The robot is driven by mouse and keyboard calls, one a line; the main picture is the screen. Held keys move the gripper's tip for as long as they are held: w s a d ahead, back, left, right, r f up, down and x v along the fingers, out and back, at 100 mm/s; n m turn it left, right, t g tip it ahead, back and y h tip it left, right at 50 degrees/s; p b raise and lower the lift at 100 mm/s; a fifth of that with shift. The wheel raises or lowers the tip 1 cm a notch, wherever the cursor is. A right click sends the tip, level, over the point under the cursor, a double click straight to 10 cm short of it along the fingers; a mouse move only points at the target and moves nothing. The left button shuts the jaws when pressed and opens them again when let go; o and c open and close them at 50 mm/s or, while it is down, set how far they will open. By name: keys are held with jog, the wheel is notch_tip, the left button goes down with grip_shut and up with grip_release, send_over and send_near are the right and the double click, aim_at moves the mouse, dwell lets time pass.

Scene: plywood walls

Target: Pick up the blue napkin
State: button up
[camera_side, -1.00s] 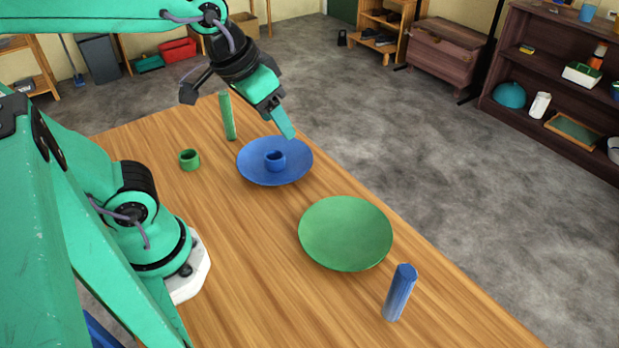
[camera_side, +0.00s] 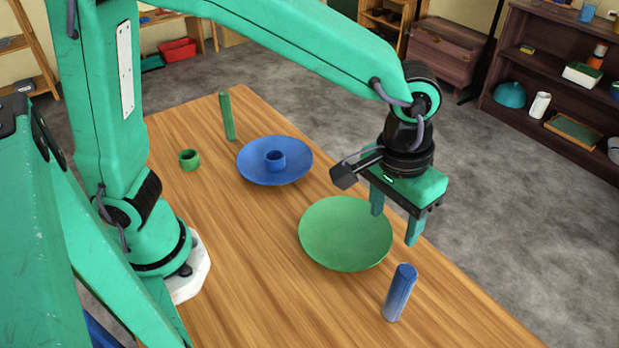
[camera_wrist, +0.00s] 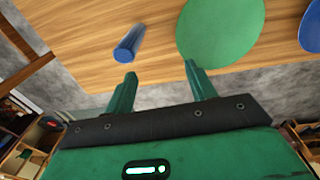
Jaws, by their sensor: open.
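The blue napkin (camera_side: 399,293) is a rolled blue cylinder near the table's right edge, in front of the green plate (camera_side: 345,235) in the side view. In the wrist view the napkin (camera_wrist: 129,44) lies beyond the fingertips, just left of the gap between them. My gripper (camera_side: 394,228) is open and empty. It is above the green plate's right rim, behind the napkin and apart from it. In the wrist view both fingers of my gripper (camera_wrist: 160,72) show with nothing between them.
A blue plate (camera_side: 253,172) holds a blue ring (camera_side: 275,162). A green ring (camera_side: 189,160) and a rolled green napkin (camera_side: 227,116) are farther back on the wooden table (camera_side: 260,285). The table's front middle is bare.

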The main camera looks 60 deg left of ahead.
aim_at(407, 271)
jog(key=shift+g+y, duration=0.3)
jog(key=d+f, duration=0.1)
jog(key=d, duration=0.1)
jog(key=s+d+f, duration=0.1)
jog(key=d+f, duration=0.1)
jog(key=d, duration=0.1)
jog(key=shift+s+d+f, duration=0.25)
jog(key=shift+d, duration=0.1)
jog(key=shift+f, duration=1.3)
jog(key=shift+w+f, duration=0.1)
jog(key=shift+f, duration=2.5)
jog(key=c, duration=1.1)
